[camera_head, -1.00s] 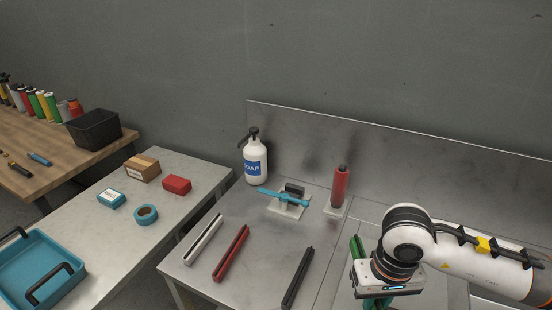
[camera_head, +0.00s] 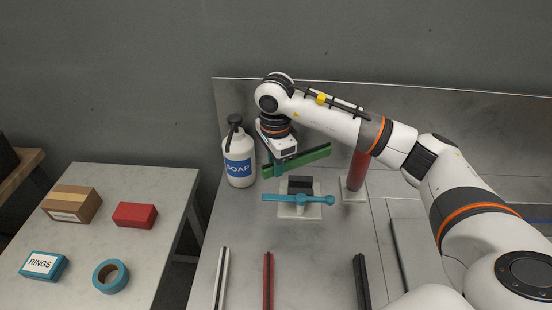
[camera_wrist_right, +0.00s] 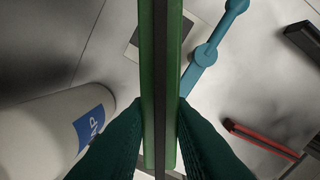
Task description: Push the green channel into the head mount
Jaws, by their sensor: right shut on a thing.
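My right gripper (camera_head: 281,167) is shut on the green channel (camera_head: 305,160) and holds it in the air, just behind and above a white-based mount with a black block (camera_head: 300,184) and a blue lever (camera_head: 290,198). This appears to be the head mount. The channel runs crosswise, its right end angled slightly back. In the right wrist view the green channel (camera_wrist_right: 147,70) lies lengthwise between the two dark teal fingers (camera_wrist_right: 160,120), with a dark groove along it. The blue lever (camera_wrist_right: 206,52) shows beside it. The channel looks apart from the mount. My left gripper is not in view.
A soap bottle (camera_head: 239,160) stands close left of the gripper. A red cylinder (camera_head: 359,172) on a white base stands to the right. White (camera_head: 223,280), red (camera_head: 268,280) and black (camera_head: 361,280) channels lie in front. A steel panel (camera_head: 450,125) rises behind.

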